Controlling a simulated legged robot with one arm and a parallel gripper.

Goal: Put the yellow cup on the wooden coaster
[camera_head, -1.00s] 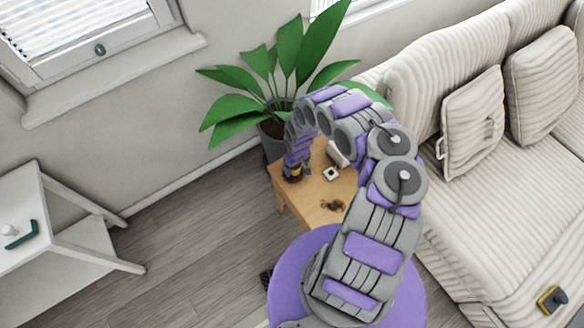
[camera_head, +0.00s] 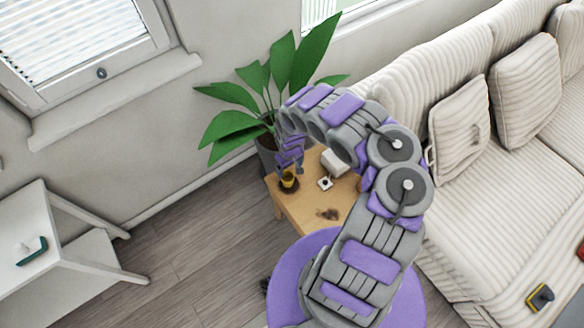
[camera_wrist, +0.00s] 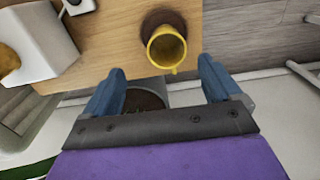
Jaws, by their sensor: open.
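The yellow cup (camera_head: 289,179) stands upright near the left edge of the small wooden table, and it also shows in the wrist view (camera_wrist: 166,48). The round dark brown wooden coaster (camera_wrist: 160,17) is under the cup, its rim showing beyond it; in the head view it is a dark patch around the cup's base. The cup's handle points toward my gripper in the wrist view. My gripper (camera_wrist: 160,84) is open and empty, apart from the cup. In the head view it is above and behind the cup, its fingers hard to make out.
The small wooden table (camera_head: 300,207) also carries a white box-like object (camera_head: 334,162), a small white item (camera_head: 325,184) and a dark patch (camera_head: 327,214). A potted plant (camera_head: 264,122) stands behind it. A sofa (camera_head: 480,215) is at right, a white side table (camera_head: 55,255) at left.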

